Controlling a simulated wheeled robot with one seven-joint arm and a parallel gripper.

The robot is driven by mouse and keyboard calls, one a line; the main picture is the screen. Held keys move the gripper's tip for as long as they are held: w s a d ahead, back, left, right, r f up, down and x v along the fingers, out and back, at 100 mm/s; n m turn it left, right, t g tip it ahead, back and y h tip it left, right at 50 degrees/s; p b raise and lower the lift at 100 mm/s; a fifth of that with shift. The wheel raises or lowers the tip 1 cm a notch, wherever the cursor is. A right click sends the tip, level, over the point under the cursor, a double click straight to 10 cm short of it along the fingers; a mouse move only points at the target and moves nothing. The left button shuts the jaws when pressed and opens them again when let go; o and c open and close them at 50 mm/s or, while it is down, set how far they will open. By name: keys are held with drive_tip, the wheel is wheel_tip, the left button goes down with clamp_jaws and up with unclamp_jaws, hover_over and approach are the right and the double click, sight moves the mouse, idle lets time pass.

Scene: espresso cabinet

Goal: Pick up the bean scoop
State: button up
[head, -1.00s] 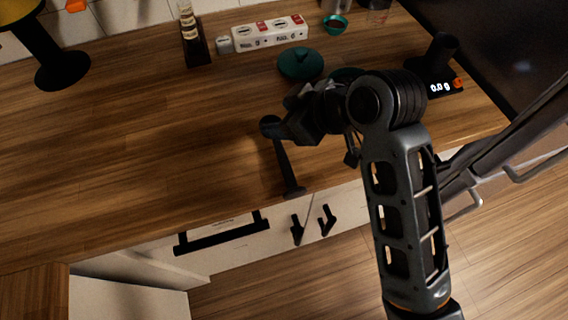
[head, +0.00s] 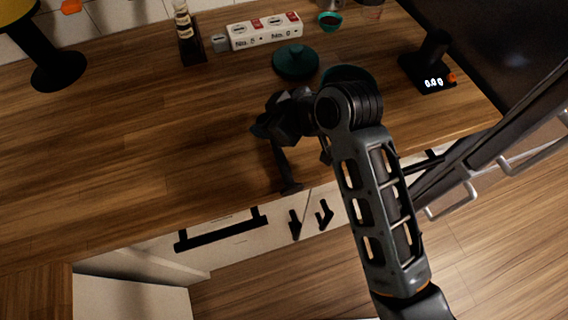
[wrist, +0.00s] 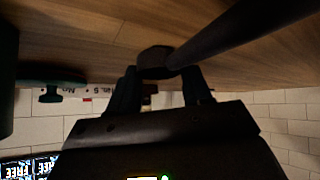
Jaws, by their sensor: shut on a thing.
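The bean scoop is a dark tool with a long handle (head: 284,172). In the head view it lies near the front edge of the wooden counter, its handle pointing toward that edge. My gripper (head: 264,130) is at the scoop's far end, partly hiding it. In the wrist view the dark handle (wrist: 235,35) runs up to the right from between my gripper's fingertips (wrist: 160,80), which are closed on the scoop's end. I cannot tell whether the scoop is clear of the counter.
A teal lid (head: 296,62) and a white labelled box (head: 264,31) stand behind my gripper. A black stand (head: 58,72) is at far left. The counter's left middle (head: 130,140) is clear.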

drive_tip(key=shift+c, duration=0.6)
drive_tip(key=shift+r, duration=0.1)
drive_tip(key=shift+r, duration=0.45)
wheel_tip(320, 180, up, 2)
drive_tip(key=shift+w+r+b, duration=0.1)
drive_tip(key=shift+r+b, duration=0.15)
drive_tip(key=shift+b, duration=0.15)
drive_tip(key=s+d+r+b, duration=0.1)
drive_tip(key=s+d+r, duration=0.2)
drive_tip(key=d+r, duration=0.4)
drive_tip(key=d, duration=0.4)
drive_tip(key=shift+d+r, duration=0.15)
drive_tip(key=shift+r, duration=0.1)
